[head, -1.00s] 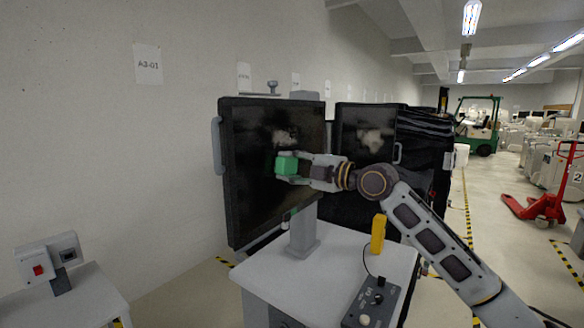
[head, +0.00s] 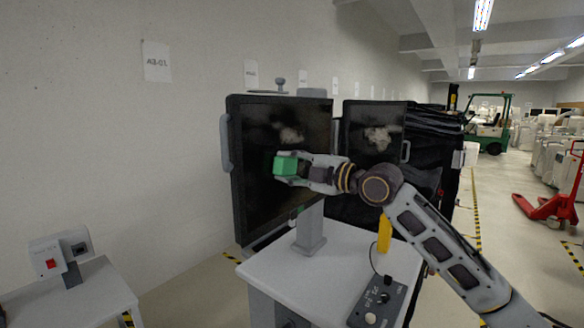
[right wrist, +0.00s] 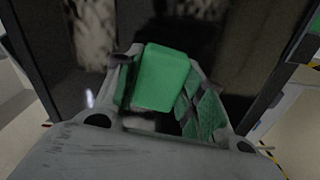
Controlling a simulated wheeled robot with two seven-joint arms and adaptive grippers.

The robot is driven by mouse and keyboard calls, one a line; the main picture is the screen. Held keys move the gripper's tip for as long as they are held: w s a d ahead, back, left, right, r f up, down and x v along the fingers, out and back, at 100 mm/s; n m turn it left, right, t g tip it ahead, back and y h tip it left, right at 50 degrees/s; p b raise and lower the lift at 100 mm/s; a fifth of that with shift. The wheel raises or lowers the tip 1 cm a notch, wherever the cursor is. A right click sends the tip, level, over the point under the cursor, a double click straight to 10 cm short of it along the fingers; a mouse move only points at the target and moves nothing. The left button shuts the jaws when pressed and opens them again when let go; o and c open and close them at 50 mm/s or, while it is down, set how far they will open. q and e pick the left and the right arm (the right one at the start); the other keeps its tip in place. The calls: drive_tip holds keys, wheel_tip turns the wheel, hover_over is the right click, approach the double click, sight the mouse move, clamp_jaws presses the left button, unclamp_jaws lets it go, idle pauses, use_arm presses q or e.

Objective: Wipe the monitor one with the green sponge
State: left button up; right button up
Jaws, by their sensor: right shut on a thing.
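The green sponge (head: 285,165) is a block between the fingers of my right gripper (head: 291,167), which is shut on it. In the right wrist view the sponge (right wrist: 162,77) sits between the two fingers, with the dark screen behind it. The near monitor (head: 262,190) is a black screen on a grey stand, with a pale smudge (head: 291,135) above the sponge. The sponge is in front of this screen; I cannot tell if it touches. A second monitor (head: 368,165) with a pale smudge stands behind to the right. My left gripper is not in view.
A white cart top (head: 275,268) carries the stand, a grey control box (head: 378,303) and a yellow handle (head: 384,233). Another table (head: 75,298) with a red-button box (head: 50,262) is at the lower left. A red pallet jack (head: 548,207) stands far right.

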drive_tip(key=shift+s, duration=0.1)
drive_tip(key=shift+r+p, duration=0.8)
drive_tip(key=shift+r, duration=0.3)
drive_tip(key=shift+f, duration=0.15)
drive_tip(key=shift+w+d, duration=0.75)
drive_tip(key=shift+w, duration=0.3)
drive_tip(key=shift+w+d+p, duration=0.25)
drive_tip(key=shift+w+p, duration=0.1)
drive_tip(key=shift+w, duration=0.15)
drive_tip(key=shift+w+d, duration=0.1)
drive_tip(key=shift+d, duration=0.05)
